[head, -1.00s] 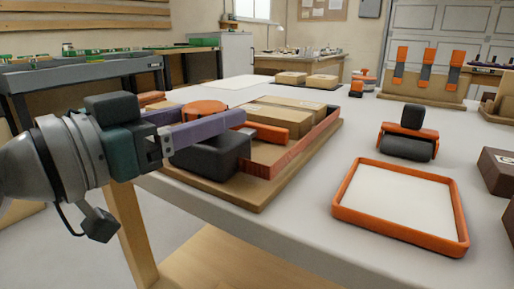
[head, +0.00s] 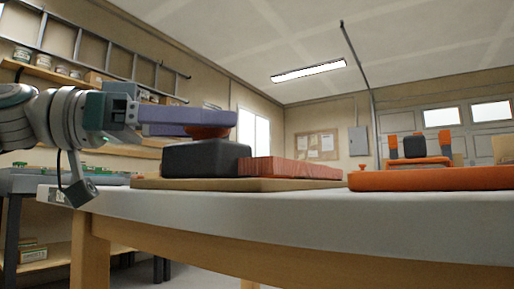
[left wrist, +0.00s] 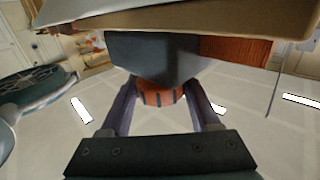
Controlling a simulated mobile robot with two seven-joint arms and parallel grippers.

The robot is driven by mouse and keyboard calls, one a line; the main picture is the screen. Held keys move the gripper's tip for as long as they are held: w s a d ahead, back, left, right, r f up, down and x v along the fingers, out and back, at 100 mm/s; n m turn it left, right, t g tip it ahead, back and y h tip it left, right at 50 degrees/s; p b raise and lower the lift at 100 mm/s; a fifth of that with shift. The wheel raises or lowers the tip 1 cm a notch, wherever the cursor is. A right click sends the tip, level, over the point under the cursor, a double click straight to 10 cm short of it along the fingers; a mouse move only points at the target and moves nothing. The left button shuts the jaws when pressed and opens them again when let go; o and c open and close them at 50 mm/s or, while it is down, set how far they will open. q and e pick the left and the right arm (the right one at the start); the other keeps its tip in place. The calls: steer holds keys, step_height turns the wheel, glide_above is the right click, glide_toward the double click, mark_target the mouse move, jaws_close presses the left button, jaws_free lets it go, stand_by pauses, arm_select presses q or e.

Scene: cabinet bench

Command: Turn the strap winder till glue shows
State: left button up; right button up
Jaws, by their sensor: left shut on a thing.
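The strap winder has a dark block body (head: 205,158) with a round orange knob (head: 210,131), on a tan board (head: 240,185) at the table edge. A red strap (head: 290,168) runs right from the body. My left gripper (head: 225,122) comes in from the left at the knob. In the left wrist view, the ribbed orange knob (left wrist: 158,93) sits between the two purple fingers, shut on it, beside the dark body (left wrist: 150,55). No glue can be made out; the strap's inner side and the board's top are hidden at this low angle. My right gripper is not in view.
An orange-rimmed tray (head: 430,179) lies right of the board, its inside hidden. Behind it shows an orange and black roller (head: 414,149). The pale tabletop (head: 320,215) is seen almost edge-on. A side bench (head: 30,181) stands at the left.

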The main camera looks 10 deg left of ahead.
arm_select(q)
steer(key=shift+m+g, duration=0.4)
steer(key=shift+g, duration=0.1)
steer(key=o, duration=1.4)
steer(key=shift+c, duration=0.2)
steer(key=p+v, duration=0.2)
steer(key=v, duration=0.8)
steer(key=shift+f, duration=0.2)
